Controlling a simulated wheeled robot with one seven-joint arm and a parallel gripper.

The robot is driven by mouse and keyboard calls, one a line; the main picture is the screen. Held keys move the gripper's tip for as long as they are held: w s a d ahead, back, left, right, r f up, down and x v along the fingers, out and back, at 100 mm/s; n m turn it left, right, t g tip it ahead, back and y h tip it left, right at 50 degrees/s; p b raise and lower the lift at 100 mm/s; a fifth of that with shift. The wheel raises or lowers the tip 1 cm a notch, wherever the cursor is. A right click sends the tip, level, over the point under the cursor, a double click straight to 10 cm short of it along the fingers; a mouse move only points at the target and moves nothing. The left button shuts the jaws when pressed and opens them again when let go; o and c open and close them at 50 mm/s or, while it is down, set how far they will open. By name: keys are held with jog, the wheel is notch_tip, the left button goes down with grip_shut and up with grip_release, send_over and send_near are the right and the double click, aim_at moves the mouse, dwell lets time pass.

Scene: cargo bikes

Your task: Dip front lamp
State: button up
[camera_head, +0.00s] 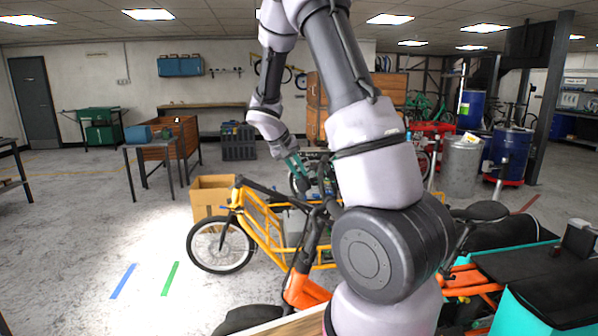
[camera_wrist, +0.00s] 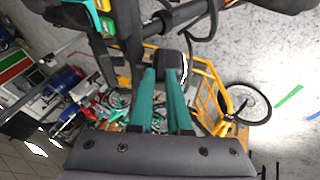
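My gripper (camera_head: 296,166) reaches down to the handlebar area of the bike in front of me. In the wrist view its two teal fingers (camera_wrist: 163,82) stand apart with a gap between them. A dark, rounded block with a bright white edge on its right, which looks like the front lamp (camera_wrist: 172,64), is right at the fingertips, mostly by the right finger. I cannot tell whether the finger touches it. In the head view I cannot pick out the lamp among the dark handlebar parts (camera_head: 326,178).
A yellow cargo bike frame (camera_head: 262,222) with a black front wheel (camera_wrist: 246,103) lies ahead. A cardboard box (camera_head: 210,190) stands behind it. Blue (camera_head: 123,281) and green (camera_head: 170,278) floor strips lie by a bright patch of floor. A teal box bike (camera_head: 530,290) is close on the right.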

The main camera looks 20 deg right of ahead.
jog(key=o, duration=0.4)
jog(key=shift+c, duration=0.2)
jog(key=shift+a+r, duration=0.1)
jog(key=v, duration=1)
jog(key=shift+a+r, duration=0.15)
jog(key=shift+r, duration=0.1)
jog(key=shift+s, duration=0.1)
jog(key=s+a+r+t+y, duration=0.1)
jog(key=s+r, duration=0.3)
jog(key=s, duration=0.4)
jog(key=s+a+r+t+y, duration=0.2)
jog(key=s+a+r+y, duration=0.1)
jog(key=s, duration=0.6)
jog(key=s+a+r+t+y, duration=0.2)
jog(key=s+a+r+y, duration=0.1)
jog(key=s, duration=0.5)
jog(key=shift+s+a+r+y, duration=0.2)
jog(key=shift+a+r+y, duration=0.15)
jog(key=shift+r+y, duration=0.45)
